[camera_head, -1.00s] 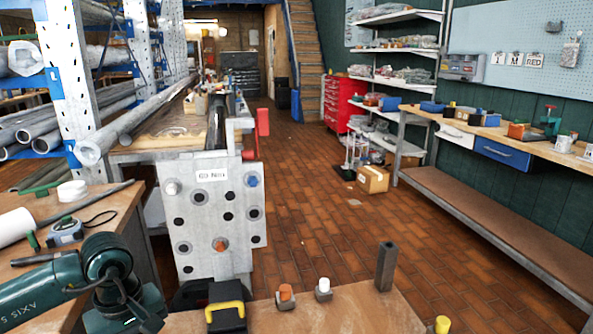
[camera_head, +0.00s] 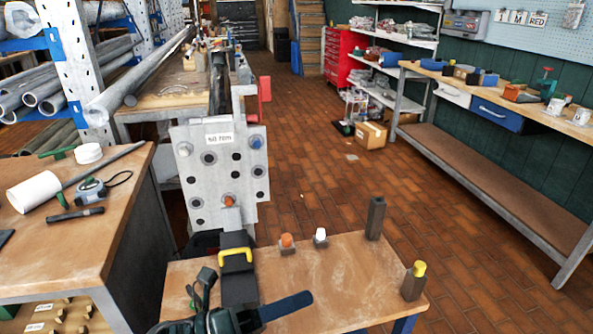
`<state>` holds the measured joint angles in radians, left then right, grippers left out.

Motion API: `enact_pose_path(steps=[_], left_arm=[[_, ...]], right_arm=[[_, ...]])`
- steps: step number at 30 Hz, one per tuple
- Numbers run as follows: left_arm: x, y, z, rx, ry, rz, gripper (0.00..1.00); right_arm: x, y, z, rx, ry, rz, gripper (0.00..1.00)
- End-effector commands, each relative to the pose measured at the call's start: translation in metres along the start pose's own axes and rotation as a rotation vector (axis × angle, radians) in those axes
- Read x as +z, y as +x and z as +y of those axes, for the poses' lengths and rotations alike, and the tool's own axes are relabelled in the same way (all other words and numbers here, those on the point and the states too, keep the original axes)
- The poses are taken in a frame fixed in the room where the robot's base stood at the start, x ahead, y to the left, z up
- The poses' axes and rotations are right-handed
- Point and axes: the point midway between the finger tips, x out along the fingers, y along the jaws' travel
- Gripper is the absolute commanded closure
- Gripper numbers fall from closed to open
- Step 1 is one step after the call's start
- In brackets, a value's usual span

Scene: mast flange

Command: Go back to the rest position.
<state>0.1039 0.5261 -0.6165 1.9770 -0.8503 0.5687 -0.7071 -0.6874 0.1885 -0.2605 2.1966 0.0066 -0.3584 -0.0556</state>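My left gripper (camera_head: 235,300) shows at the bottom of the head view, dark green and black, low over the left part of the near wooden table. Dark parts stick up and out to the right from it. They do not show clearly whether its fingers are apart or closed, or whether anything is between them. Just beyond it is a black block with a yellow handle (camera_head: 236,257), partly hidden by the gripper. The grey flange plate (camera_head: 218,168) with several holes and a label stands upright behind. My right gripper is not in view.
The near table (camera_head: 340,275) carries small orange-, white- and yellow-topped pieces and a dark upright post (camera_head: 375,218). A left bench (camera_head: 100,215) holds a white roll (camera_head: 33,192) and a tape measure (camera_head: 91,190). Brick floor (camera_head: 440,230) is clear to the right.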

Motion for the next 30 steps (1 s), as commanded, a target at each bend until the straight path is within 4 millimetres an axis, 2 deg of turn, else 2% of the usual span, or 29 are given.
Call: enact_pose_path(steps=[1,3,5,8,9,12,15,18,21,30], left_arm=[[0.015,-0.005,0.000,0.032,-0.234,-0.175,0.64],[0.029,-0.025,0.017,0.076,-0.553,-0.412,0.64],[0.031,-0.050,0.036,0.112,-0.831,-0.616,0.64],[0.007,-0.100,0.070,0.166,-1.273,-0.948,0.64],[-0.009,-0.120,0.081,0.184,-1.429,-1.071,0.64],[-0.050,-0.157,0.095,0.211,-1.722,-1.311,0.64],[-0.082,-0.180,0.099,0.225,-1.901,-1.467,0.64],[-0.100,-0.191,0.100,0.231,-1.991,-1.549,0.64],[-0.106,-0.194,0.100,0.232,-2.021,-1.575,0.64],[-0.106,-0.194,0.101,0.234,-2.017,-1.571,0.64]], right_arm=[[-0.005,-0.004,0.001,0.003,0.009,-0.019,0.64],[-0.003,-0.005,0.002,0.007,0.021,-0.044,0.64],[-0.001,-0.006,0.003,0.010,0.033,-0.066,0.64],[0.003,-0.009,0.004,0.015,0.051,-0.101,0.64],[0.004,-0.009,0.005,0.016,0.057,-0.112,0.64],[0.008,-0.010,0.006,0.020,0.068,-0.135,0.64],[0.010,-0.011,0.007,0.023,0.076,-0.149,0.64],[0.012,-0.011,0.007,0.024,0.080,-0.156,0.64],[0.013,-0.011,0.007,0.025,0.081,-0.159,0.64],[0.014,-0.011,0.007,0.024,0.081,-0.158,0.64]])
